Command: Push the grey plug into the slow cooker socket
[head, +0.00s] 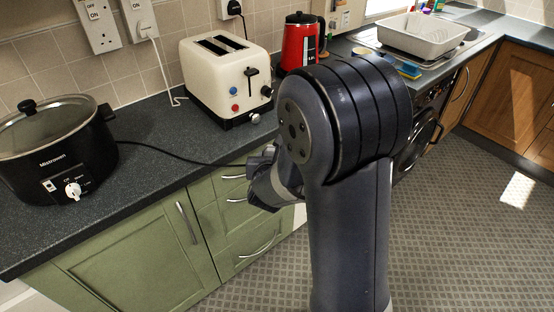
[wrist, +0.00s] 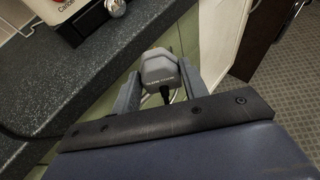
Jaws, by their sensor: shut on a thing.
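The grey plug (wrist: 160,70) sits between the two fingers of my gripper (wrist: 160,82) in the wrist view, with a dark cable at its near side. My gripper (head: 264,180) is shut on it, in front of the green drawers and near the counter's front edge. In the head view my arm hides part of the gripper. The slow cooker (head: 55,165), black with a lid, stands at the left of the counter. Its black cord (head: 170,155) runs along the counter to my gripper. A white double wall socket (head: 98,28) at the upper left has empty holes; no label naming the cooker is legible.
A cream toaster (head: 225,80) and a red kettle (head: 299,42) stand on the dark counter (head: 150,125). A second wall socket holds a white plug (head: 145,28), a third a black plug (head: 234,8). Counter between cooker and toaster is mostly clear.

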